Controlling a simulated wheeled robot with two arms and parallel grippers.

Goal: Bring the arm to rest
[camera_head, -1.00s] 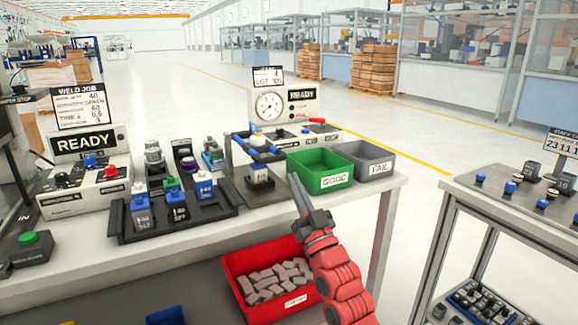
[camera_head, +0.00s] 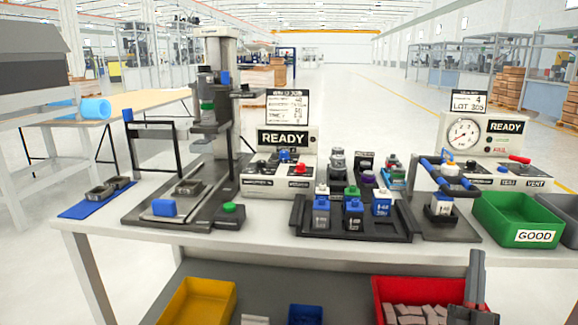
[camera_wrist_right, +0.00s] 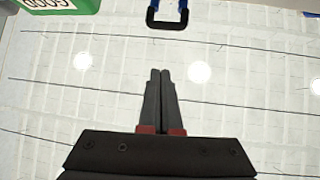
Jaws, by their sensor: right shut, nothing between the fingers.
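My right gripper (camera_head: 477,258) shows at the lower right of the head view, dark grey, pointing up in front of the bench edge and overlapping the red bin. In the right wrist view its two fingers (camera_wrist_right: 160,74) are together with nothing between them. My left arm and gripper are not in view.
A white bench (camera_head: 262,236) carries a press (camera_head: 212,110), a black tray of parts (camera_head: 352,226), a gauge station (camera_head: 467,133) and a green GOOD bin (camera_head: 520,218). Below are a red bin (camera_head: 378,292) of grey pieces and a yellow bin (camera_head: 198,302).

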